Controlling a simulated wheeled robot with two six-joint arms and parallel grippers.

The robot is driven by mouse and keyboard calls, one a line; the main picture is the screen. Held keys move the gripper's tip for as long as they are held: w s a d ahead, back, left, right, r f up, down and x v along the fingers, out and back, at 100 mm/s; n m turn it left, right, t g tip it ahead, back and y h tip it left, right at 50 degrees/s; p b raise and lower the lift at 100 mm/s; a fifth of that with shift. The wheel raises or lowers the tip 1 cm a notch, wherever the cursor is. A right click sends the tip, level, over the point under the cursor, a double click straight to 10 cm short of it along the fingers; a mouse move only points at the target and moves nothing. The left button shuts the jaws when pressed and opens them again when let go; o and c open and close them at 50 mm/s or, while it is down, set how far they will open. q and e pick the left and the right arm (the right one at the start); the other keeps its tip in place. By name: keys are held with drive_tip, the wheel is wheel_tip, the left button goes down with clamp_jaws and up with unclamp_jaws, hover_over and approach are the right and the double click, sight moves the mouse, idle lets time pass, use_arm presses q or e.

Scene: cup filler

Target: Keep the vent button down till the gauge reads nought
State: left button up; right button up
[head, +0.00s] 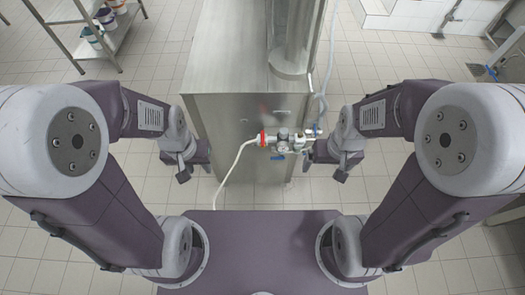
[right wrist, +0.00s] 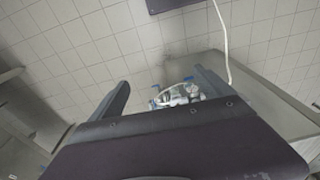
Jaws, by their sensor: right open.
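A small valve assembly (head: 283,141) with a round gauge (head: 283,133) is on the near face of a steel cabinet. It has a red ring on its left and blue handles. The gauge reading is too small to tell, and I cannot make out the vent button. My left gripper (head: 196,168) is open and empty, left of the assembly and apart from it. My right gripper (head: 327,167) is open and empty, just right of the assembly. In the right wrist view, the valve assembly (right wrist: 180,94) shows beyond and between the spread fingers (right wrist: 163,90).
The steel cabinet (head: 235,110) fills the middle ahead. A pale hose (head: 236,158) hangs from the assembly's left, and a clear hose (head: 324,85) rises on its right. A shelf rack (head: 95,45) with tubs stands far left. Tiled floor is free on both sides.

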drive_tip(key=shift+s+d+r, duration=0.2)
drive_tip(key=shift+s, duration=0.45)
drive_tip(key=shift+w+a, duration=0.1)
drive_tip(key=shift+w, duration=0.2)
drive_tip(key=shift+c, duration=0.9)
drive_tip(key=shift+w+f, duration=0.1)
drive_tip(key=shift+w, duration=0.05)
drive_tip(key=c, duration=1)
drive_tip(key=shift+s, duration=0.25)
clamp_jaws()
use_arm(q)
drive_tip(key=shift+s+d+r, duration=0.1)
drive_tip(key=shift+s+r, duration=0.05)
drive_tip(key=shift+s, duration=0.25)
use_arm(e)
drive_tip(key=shift+w, duration=0.1)
